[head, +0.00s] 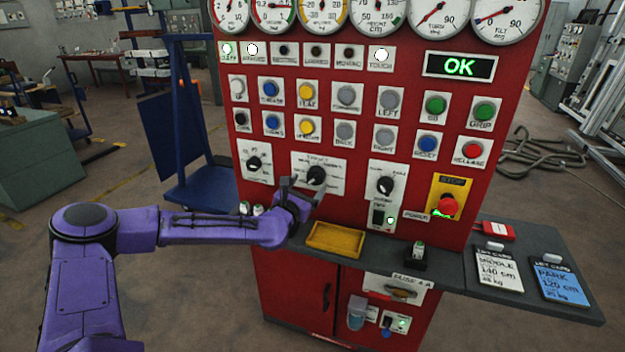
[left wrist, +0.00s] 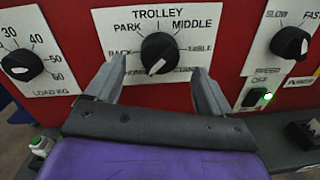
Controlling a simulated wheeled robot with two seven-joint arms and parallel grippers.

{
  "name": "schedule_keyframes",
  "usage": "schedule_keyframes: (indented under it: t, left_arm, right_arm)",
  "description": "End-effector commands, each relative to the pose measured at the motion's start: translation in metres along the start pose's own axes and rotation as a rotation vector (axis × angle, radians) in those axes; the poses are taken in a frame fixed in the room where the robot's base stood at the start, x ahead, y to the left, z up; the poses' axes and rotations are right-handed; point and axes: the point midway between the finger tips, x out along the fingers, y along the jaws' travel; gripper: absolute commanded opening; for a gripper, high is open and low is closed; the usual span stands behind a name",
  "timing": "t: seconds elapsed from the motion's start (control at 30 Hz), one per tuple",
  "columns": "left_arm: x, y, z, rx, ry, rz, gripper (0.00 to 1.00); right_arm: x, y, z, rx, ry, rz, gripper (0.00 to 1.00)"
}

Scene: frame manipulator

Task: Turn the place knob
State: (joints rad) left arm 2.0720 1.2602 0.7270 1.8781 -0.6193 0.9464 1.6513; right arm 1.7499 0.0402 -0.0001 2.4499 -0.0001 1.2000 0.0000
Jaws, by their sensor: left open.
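The place knob (head: 316,174) is a round black knob on a white plate on the red panel. In the left wrist view the place knob (left wrist: 159,52) has labels around it, among them PARK, TROLLEY, MIDDLE, RACK and TABLE; the lower labels are partly hidden. A white mark on the knob points down, slightly to the left. My left gripper (head: 300,187) is open in front of the knob. In the left wrist view its two fingers (left wrist: 158,80) stand apart below and on either side of the knob, with nothing between them. I cannot tell contact with the panel. My right gripper is not in view.
The load knob (left wrist: 20,66) is to the left and the speed knob (left wrist: 290,43) to the right. A yellow tray (head: 335,240) lies on the grey ledge below. A red stop button (head: 447,205) is at the right. The display (head: 459,66) reads OK.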

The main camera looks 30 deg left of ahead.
Motion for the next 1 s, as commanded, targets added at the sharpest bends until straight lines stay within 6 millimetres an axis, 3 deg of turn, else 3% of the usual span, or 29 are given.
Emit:
schedule_keyframes:
  t: [0.2,0.53,0.57,0.7,0.73,1.0]
  left_arm:
    - [0.036,-0.001,0.0,0.004,0.003,-0.001,0.82]
    - [0.043,-0.001,-0.002,0.0,0.003,0.0,0.82]
    - [0.043,-0.001,-0.002,0.0,0.003,0.0,0.76]
    - [0.043,-0.001,-0.002,0.001,0.003,-0.001,0.3]
    - [0.043,-0.001,-0.002,0.001,0.003,0.0,0.26]
    - [0.043,-0.001,-0.001,0.019,0.004,-0.001,0.27]
  right_arm:
    - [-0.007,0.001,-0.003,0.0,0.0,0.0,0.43]
    - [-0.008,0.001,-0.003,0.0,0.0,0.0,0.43]
    - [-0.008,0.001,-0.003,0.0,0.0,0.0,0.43]
    - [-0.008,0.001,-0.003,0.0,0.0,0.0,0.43]
    - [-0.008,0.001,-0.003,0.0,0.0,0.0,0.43]
    - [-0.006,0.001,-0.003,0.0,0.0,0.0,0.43]
